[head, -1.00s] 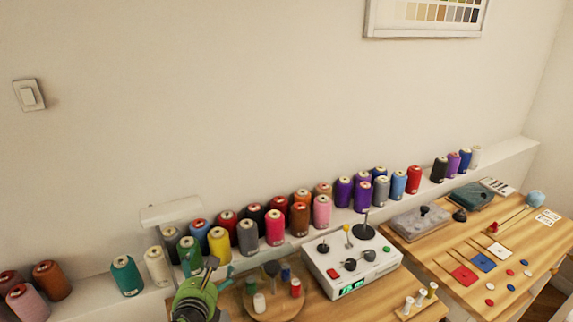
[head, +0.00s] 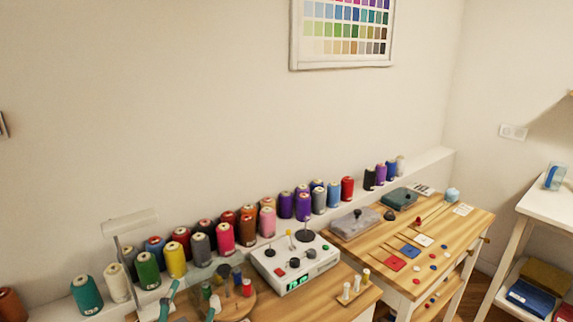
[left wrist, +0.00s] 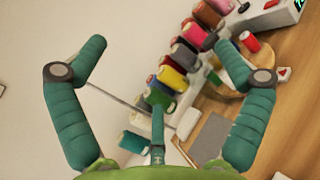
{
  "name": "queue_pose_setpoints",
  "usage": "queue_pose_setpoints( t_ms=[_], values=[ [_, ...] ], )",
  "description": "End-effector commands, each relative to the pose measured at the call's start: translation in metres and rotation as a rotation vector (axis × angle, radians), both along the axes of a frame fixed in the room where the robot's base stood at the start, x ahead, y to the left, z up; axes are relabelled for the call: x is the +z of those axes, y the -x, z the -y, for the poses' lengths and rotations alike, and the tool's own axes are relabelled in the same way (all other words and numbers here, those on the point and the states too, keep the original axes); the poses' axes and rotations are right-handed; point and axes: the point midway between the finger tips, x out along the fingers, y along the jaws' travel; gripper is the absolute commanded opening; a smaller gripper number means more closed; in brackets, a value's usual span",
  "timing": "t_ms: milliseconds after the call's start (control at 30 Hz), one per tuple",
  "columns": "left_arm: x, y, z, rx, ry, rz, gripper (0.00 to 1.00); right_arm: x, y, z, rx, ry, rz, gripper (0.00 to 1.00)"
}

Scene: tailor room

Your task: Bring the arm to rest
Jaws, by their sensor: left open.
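My left gripper (left wrist: 168,60) fills the lower part of the left wrist view. Its two green fingers stand wide apart with nothing between them, and spools and the wall show beyond. In the head view only the green fingertips of my left gripper (head: 190,300) show at the bottom edge, in front of the wooden table and its round wooden tray (head: 238,306). The rest of that arm is out of the frame. My right gripper is not in view.
Thread spools (head: 223,238) line a white ledge (head: 428,161) along the wall. A white control box (head: 296,262) with knobs stands on the near table. A second wooden table (head: 446,232) holds coloured squares and a grey box. A white shelf (head: 540,206) stands at right.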

Motion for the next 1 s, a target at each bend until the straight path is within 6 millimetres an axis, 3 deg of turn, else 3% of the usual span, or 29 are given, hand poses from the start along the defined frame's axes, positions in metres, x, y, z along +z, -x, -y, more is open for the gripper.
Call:
queue_pose_setpoints(
  t_ms=[133,233,333,467,567,700,833,1000],
  values=[
    [0.028,0.032,0.057,-0.171,-0.347,0.187,0.99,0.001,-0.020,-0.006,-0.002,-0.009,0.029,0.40],
    [0.028,0.063,0.102,-0.304,-0.675,0.313,0.99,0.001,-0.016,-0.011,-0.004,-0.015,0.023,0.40],
    [0.008,0.095,0.138,-0.438,-1.025,0.403,0.99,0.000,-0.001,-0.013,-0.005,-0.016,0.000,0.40],
    [-0.044,0.131,0.158,-0.630,-1.481,0.439,0.99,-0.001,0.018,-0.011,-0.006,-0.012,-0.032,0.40],
    [-0.092,0.155,0.149,-0.798,-1.797,0.397,0.99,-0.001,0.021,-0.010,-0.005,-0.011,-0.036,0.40],
    [-0.140,0.184,0.115,-1.021,-2.099,0.280,0.99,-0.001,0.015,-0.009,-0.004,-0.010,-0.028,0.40],
    [-0.167,0.209,0.079,-1.208,-2.268,0.147,0.99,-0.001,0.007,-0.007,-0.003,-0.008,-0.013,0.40],
    [-0.187,0.243,0.032,-1.442,-2.391,-0.046,0.99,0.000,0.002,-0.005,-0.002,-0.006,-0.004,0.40]
  ],
)
